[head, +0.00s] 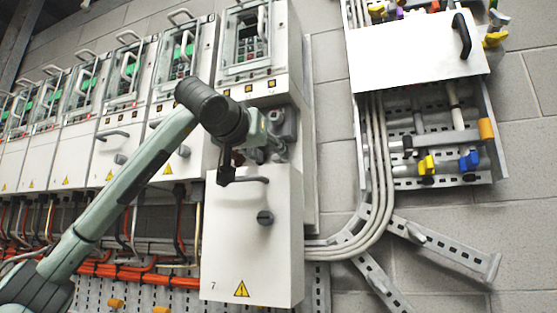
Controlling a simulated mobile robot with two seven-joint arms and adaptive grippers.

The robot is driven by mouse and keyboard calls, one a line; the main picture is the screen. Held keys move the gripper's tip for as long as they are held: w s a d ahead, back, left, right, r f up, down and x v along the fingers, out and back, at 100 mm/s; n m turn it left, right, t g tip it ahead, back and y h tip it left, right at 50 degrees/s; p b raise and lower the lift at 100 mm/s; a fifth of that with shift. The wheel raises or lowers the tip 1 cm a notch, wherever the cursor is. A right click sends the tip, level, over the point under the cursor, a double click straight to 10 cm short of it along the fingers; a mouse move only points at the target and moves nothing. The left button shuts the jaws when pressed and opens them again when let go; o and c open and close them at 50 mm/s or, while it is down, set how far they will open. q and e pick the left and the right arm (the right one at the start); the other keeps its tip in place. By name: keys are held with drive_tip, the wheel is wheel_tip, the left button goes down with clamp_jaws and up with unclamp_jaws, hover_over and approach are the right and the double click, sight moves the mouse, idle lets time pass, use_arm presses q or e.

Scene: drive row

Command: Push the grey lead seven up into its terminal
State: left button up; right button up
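Drive seven (283,60) is the rightmost cabinet in the row. Its white lower panel (235,250), marked 7, sits lower than the neighbouring panels and has a dark handle and a dark knob. Grey parts (285,125) show in the gap above this panel, partly behind my arm. I cannot pick out the grey lead or its terminal there. My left gripper (226,176) is in front of the panel's upper left, next to the handle. Its fingers are dark and small, so I cannot tell whether they are open or touching anything. My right gripper is not in view.
More drive cabinets (128,85) stand in a row to the left, with orange and black cables (120,270) below them. Grey conduits (375,190) bend down to the right of drive seven. A valve panel (415,55) is at the upper right, and slotted metal brackets (445,250) stick out below it.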

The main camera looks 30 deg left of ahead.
sight(276, 157)
use_arm(q)
drive_tip(key=shift+x, duration=2.25)
drive_tip(key=shift+d, duration=0.1)
drive_tip(key=shift+c, duration=0.5)
clamp_jaws()
